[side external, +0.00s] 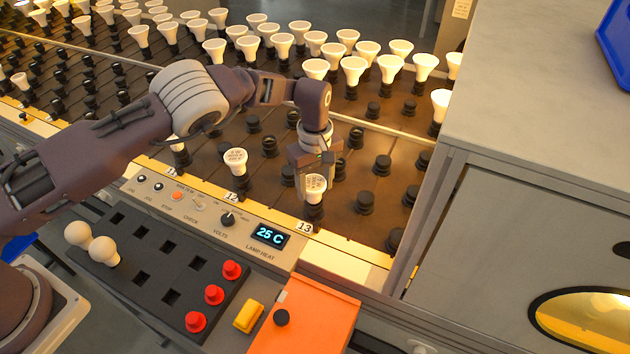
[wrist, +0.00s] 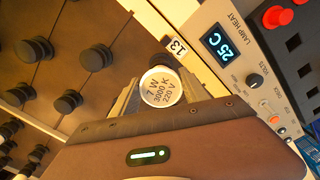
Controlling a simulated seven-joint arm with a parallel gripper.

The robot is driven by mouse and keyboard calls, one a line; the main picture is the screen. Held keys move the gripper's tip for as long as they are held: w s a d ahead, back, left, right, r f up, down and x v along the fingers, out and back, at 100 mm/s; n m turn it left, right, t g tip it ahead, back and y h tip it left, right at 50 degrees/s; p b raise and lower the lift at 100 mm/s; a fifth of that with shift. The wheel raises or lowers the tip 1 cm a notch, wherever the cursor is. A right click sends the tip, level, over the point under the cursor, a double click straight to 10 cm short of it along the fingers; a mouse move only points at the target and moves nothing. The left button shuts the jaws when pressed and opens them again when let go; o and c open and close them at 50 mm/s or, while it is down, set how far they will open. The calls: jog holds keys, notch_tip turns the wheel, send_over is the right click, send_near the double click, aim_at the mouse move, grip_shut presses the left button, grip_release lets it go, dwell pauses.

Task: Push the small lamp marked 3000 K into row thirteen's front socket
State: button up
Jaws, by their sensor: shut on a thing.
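The small lamp (wrist: 161,88) has a white round face marked 7 W, 3000 K, 220 V in the wrist view. In the side view the lamp (side external: 315,186) stands upright at the front of row thirteen, right above the black front socket (side external: 313,212). My gripper (side external: 314,178) is shut on the lamp from above. The lamp's base meets the socket or is just over it; I cannot tell how deep it sits. The number 13 label (side external: 304,227) is just in front, and it also shows in the wrist view (wrist: 179,46).
Another lamp (side external: 235,160) stands at row 12's front. Empty black sockets (side external: 364,202) lie right of my gripper, and many lit-coloured lamps (side external: 353,70) fill the back rows. The control panel (side external: 200,205) with its 25 C display (side external: 270,235) is in front. A grey cabinet (side external: 520,220) stands at right.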

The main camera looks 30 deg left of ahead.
jog(key=o, duration=1.5)
jog(key=shift+c, duration=0.2)
notch_tip(320, 180, up, 7)
jog(key=s+a+r+m+t+h, duration=0.15)
jog(key=a+r, duration=0.25)
jog(key=r, duration=0.5)
jog(key=s+a+r, duration=0.3)
jog(key=r, duration=0.6)
jog(key=s+a+r+m+t, duration=0.1)
jog(key=s+a+r+m, duration=0.3)
jog(key=s+r, duration=0.55)
jog(key=s+a+f+m+t, duration=0.1)
jog(key=s+a+m, duration=0.1)
jog(key=s, duration=0.9)
jog(key=s+a+f+m+t+y, duration=0.1)
jog(key=s+a+m+t, duration=0.1)
jog(key=s, duration=1)
jog(key=shift+a+m, duration=0.7)
jog(key=shift+m, duration=0.15)
